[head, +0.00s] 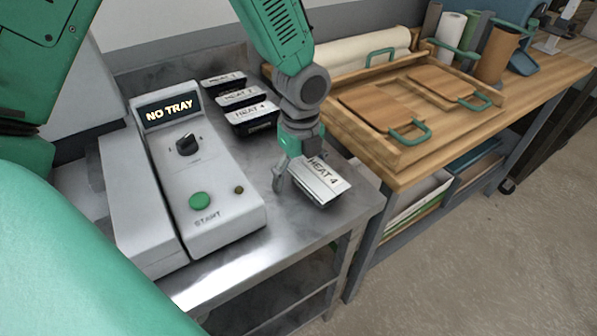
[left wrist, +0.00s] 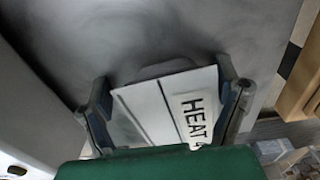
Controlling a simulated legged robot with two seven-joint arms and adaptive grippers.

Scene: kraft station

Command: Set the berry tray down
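The tray in my left gripper, which I take as the berry tray (head: 323,186), has a pale lid with a "HEAT 4" label and a dark body. It is at the front right of the steel table (head: 290,222), close to the edge. My left gripper (head: 300,170) points down over it. In the left wrist view the fingers (left wrist: 168,100) are on both sides of the tray (left wrist: 150,105) and appear to grip it. I cannot tell whether its underside touches the table. The tray's contents are hidden. My right gripper is not in view.
A grey machine (head: 207,185) reading "NO TRAY" stands left, with a dial and green START button. Dark trays with HEAT labels (head: 250,113) stand in a row behind. A wooden bench (head: 395,175) with cutting boards (head: 385,108) adjoins on the right. Bare steel lies between machine and tray.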

